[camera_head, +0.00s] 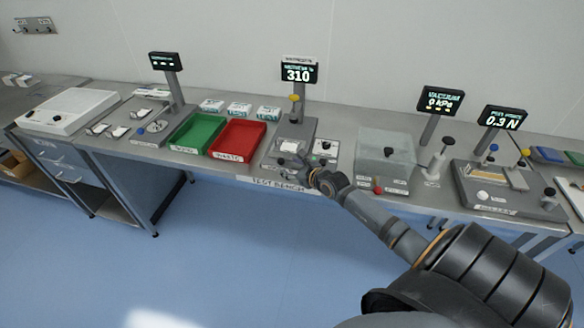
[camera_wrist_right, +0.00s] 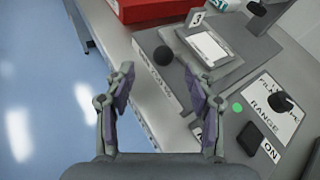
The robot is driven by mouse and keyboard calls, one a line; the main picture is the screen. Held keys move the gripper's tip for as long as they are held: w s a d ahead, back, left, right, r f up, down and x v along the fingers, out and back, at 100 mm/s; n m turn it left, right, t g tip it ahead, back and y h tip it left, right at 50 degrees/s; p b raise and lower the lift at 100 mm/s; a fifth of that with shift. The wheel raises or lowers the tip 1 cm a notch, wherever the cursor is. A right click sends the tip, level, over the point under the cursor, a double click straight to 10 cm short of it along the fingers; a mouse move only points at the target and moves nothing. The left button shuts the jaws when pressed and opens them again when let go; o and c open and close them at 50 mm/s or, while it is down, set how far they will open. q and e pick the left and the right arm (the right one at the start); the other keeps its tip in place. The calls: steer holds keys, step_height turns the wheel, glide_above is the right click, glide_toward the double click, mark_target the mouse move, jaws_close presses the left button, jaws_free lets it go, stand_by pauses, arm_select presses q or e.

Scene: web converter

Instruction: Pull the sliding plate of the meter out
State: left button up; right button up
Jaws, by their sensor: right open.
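The meter (camera_head: 296,128) stands on the test bench under a display reading 310. Its sliding plate carries a white piece, seen in the head view (camera_head: 291,146) and in the wrist view (camera_wrist_right: 211,49). A round black knob (camera_wrist_right: 163,55) sits at the front of the plate. My right gripper (camera_head: 314,176) is at the front of the meter. In the wrist view its fingers (camera_wrist_right: 160,78) are spread, and the knob appears just beyond and between the tips. Nothing is between the fingers; I cannot tell the exact distance to the knob. My left gripper is not in view.
A red tray (camera_head: 238,139) and a green tray (camera_head: 195,133) stand left of the meter. A clear-covered box (camera_head: 384,150) stands to its right. A control panel with a green light (camera_wrist_right: 238,107) and a knob (camera_wrist_right: 281,103) lies close to the right finger.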

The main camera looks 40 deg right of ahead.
steer(key=v, duration=0.2)
steer(key=shift+s+r, duration=0.2)
steer(key=shift+s, duration=0.05)
stand_by(0.3)
